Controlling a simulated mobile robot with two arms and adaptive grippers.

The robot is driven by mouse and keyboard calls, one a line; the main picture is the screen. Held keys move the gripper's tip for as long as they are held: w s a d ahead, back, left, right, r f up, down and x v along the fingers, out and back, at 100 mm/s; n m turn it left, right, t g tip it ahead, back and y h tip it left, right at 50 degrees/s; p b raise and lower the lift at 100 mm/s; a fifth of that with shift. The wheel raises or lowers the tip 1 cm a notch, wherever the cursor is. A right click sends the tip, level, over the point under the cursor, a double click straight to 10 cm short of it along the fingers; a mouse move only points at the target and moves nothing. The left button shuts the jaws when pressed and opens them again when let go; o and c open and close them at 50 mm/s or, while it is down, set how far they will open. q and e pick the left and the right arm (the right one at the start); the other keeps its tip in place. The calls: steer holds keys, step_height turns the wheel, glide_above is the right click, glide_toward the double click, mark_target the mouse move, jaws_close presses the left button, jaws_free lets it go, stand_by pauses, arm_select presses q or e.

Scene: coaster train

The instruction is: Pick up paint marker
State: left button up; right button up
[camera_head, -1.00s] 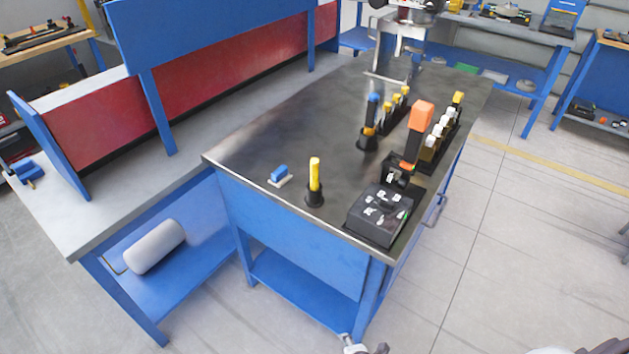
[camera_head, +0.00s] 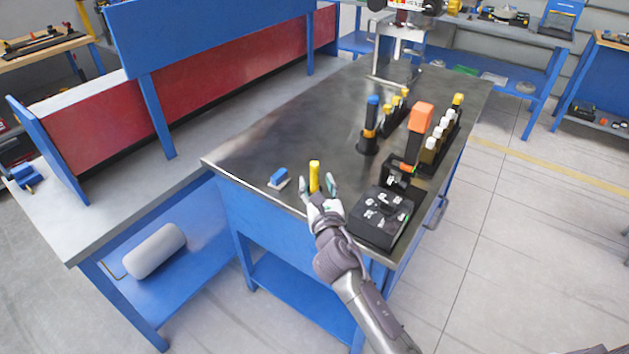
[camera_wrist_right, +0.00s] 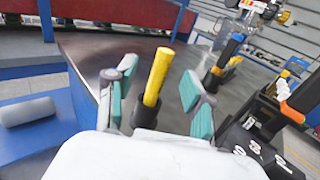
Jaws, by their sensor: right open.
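The paint marker (camera_head: 314,176) is a yellow stick standing upright near the front edge of the dark-topped table. In the right wrist view the marker (camera_wrist_right: 157,78) rises from a black round holder (camera_wrist_right: 147,114). My right gripper (camera_head: 317,187) is open, with its fingers on either side of the marker. In the right wrist view the green pads of the right gripper (camera_wrist_right: 158,98) stand left and right of the marker, with gaps on both sides. The gripper hides the marker's holder in the head view. My left gripper is not in view.
A black box (camera_head: 379,217) stands just right of my gripper. A blue and white block (camera_head: 279,178) lies to its left. Farther back are a blue-topped tool in a holder (camera_head: 369,125), an orange-topped tool (camera_head: 420,117) and a bottle rack (camera_head: 438,140). The table's middle is clear.

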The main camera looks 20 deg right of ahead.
mark_target(315, 171)
steer(key=w, duration=0.3)
steer(key=w+d, duration=0.1)
steer(key=w, duration=0.2)
steer(key=shift+w+d+f, duration=0.1)
steer(key=shift+w+f, duration=0.05)
steer(key=shift+c, duration=0.2)
jaws_close()
